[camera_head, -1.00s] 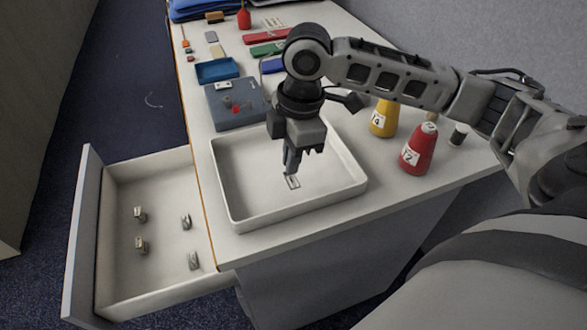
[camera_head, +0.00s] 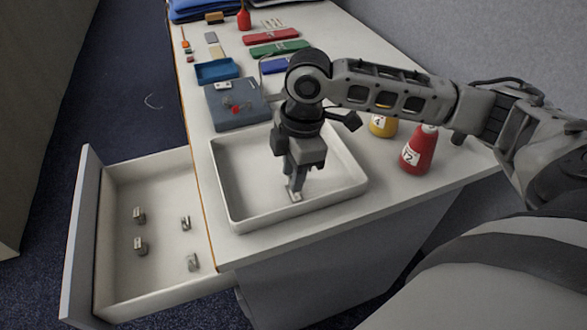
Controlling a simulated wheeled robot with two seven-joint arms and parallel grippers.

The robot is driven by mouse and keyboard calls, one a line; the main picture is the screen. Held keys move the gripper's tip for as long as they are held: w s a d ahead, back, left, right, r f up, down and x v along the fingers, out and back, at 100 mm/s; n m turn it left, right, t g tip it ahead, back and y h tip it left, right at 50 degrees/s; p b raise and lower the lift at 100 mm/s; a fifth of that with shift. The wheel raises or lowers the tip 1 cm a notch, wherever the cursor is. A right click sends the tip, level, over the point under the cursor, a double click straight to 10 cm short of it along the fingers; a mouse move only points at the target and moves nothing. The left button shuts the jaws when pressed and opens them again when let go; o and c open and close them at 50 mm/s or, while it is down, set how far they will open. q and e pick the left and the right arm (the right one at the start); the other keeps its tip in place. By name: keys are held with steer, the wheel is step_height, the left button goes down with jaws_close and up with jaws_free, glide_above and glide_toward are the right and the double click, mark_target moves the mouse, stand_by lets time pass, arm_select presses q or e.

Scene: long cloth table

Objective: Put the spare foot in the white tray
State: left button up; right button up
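The white tray (camera_head: 228,200) stands on the near end of the table. My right gripper (camera_head: 295,183) reaches down into it, fingers pointing down. It is shut on a small pale metal foot (camera_head: 295,195), which shows just below the fingertips, at or very near the tray floor. Whether the foot touches the floor is hard to tell, and the fingers hide its upper part. My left gripper is not in view.
An open drawer (camera_head: 160,283) at the left holds several small metal feet. A red bottle (camera_head: 417,155) and a yellow bottle (camera_head: 381,125) stand right of the tray. A grey-blue box (camera_head: 222,113) lies behind it. The tray's left part is clear.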

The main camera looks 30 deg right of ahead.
arm_select(q)
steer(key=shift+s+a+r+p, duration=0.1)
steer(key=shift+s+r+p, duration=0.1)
steer(key=shift+p, duration=0.75)
arm_select(e)
step_height(320, 180, up, 12)
steer(key=d, duration=0.1)
steer(key=shift+s+d, duration=0.15)
steer(key=shift+d, duration=0.05)
